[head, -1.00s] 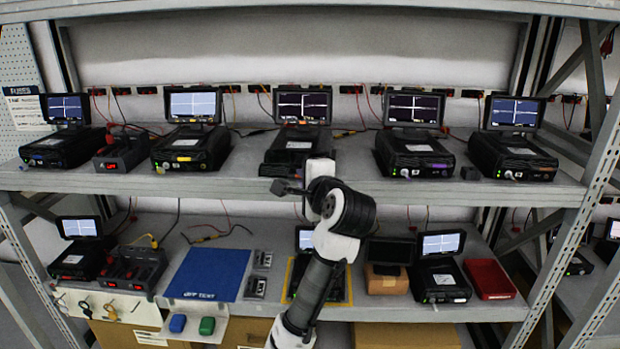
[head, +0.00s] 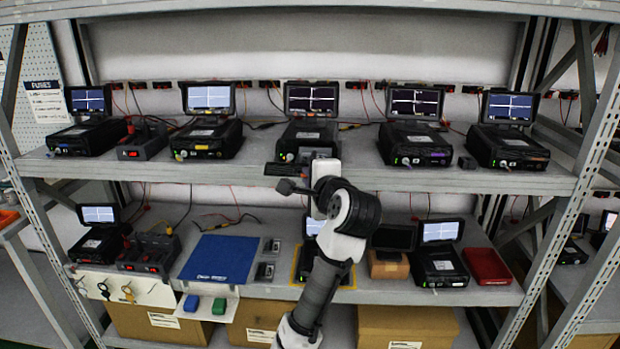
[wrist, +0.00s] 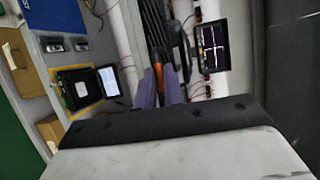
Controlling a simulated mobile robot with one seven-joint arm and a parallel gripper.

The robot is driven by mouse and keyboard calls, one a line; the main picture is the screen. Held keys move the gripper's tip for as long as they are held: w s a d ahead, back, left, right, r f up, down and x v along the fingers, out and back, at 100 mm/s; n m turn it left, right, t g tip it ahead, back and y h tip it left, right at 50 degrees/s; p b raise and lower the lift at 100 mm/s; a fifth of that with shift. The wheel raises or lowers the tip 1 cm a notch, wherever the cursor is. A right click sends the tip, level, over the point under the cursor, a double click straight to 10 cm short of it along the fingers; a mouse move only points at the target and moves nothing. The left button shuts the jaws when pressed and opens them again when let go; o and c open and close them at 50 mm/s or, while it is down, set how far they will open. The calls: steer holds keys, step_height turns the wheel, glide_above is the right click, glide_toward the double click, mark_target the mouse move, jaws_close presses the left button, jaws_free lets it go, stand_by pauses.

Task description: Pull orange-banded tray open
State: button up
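The middle unit (head: 307,138) on the upper shelf is a black box with a screen above it. A dark tray front (head: 288,168) sits low before it, out past the shelf edge. My gripper (head: 290,184) is at that front. In the wrist view an orange band (wrist: 158,79) shows between the two purplish fingers of my gripper (wrist: 160,86), which appear closed on it. The unit's dark ribbed body (wrist: 162,35) runs away beyond the fingers. My wrist hides part of the unit's front in the head view.
Similar units stand on both sides, including a purple-marked one (head: 415,147) and one at the far right (head: 508,147). Metal posts flank the rack.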

steer(key=o, duration=0.4)
steer(key=b+v, duration=0.1)
steer(key=v, duration=1.2)
steer(key=shift+s+d+r, duration=0.15)
steer(key=shift+s, duration=0.2)
